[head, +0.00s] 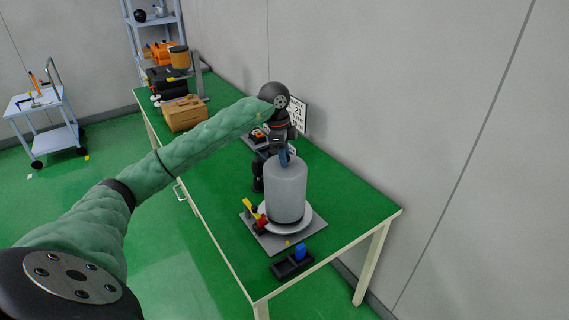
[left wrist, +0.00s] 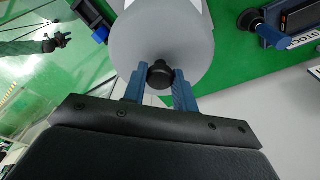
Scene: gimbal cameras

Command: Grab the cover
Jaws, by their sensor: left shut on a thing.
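The cover is a tall light-grey cylinder (head: 286,192) standing upright over a round pale plate (head: 309,221) on a grey base on the green table. In the left wrist view, the cover (left wrist: 165,40) fills the top middle, and a black knob (left wrist: 160,74) sticks out from its end. My left gripper (head: 285,158) comes down on the cover from above. In the left wrist view, its blue fingers (left wrist: 159,84) are shut on the knob, one on each side. What lies under the cover is hidden. A small dark shape at the upper left of that view may be my right gripper.
A red and yellow clamp (head: 257,218) sits at the base's left corner. A black tray with a blue item (head: 300,251) lies in front. A cardboard box (head: 184,113) is at the far end. The wall is close on the right.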

